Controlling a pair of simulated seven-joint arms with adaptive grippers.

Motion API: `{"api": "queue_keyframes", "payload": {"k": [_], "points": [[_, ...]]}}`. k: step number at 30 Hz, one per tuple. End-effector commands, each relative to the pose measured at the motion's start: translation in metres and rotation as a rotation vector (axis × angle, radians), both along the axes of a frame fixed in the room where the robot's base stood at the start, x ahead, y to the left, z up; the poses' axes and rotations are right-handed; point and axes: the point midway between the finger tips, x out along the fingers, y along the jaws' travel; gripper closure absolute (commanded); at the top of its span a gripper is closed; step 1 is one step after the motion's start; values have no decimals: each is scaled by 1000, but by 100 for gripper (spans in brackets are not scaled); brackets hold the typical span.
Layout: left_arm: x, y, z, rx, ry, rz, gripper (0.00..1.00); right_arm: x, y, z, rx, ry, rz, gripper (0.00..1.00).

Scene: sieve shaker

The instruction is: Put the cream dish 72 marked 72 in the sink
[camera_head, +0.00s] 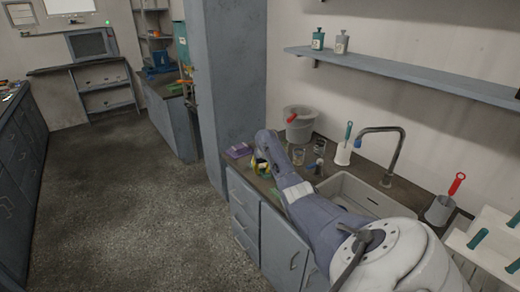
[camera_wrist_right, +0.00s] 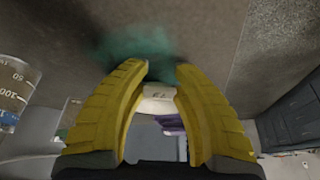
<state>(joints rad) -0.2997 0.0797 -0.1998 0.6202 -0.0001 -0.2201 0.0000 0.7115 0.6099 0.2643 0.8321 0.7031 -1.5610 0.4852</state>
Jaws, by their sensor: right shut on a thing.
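My right gripper (camera_wrist_right: 162,70) has yellow fingers closed around a small cream dish (camera_wrist_right: 157,100), whose faint dark marking is too small to read surely. In the head view my right gripper (camera_head: 260,167) is over the counter left of the sink, and my forearm hides much around it. I cannot make out the dish there. The grey sink basin (camera_head: 345,190) is set in the counter to the right, its near part hidden behind my right arm. My left gripper is not in view.
A purple item (camera_head: 239,151) lies by the gripper. Glass beakers (camera_head: 298,155), a grey bucket (camera_head: 300,128) and a white brush holder (camera_head: 343,153) stand behind. The tap (camera_head: 388,150) arches over the sink. A cup with a red-handled tool (camera_head: 441,208) is right of the sink.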

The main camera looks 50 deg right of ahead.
Motion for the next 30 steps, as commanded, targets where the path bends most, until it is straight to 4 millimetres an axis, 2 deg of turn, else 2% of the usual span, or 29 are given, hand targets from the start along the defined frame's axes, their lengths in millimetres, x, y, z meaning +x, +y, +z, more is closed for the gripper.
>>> {"api": "queue_keyframes", "payload": {"k": [3, 14, 19, 25, 30], "points": [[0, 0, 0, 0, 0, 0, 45, 0, 0, 0, 0, 0, 0, 100], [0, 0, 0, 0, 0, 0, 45, 0, 0, 1, -1, -1, 0, 100], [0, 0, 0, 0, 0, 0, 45, 1, 0, 8, 0, -2, 0, 100], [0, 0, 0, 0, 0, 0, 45, 1, 0, 32, -2, -5, 0, 100], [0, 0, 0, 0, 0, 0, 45, 1, 0, 67, -1, -5, 1, 100]]}}
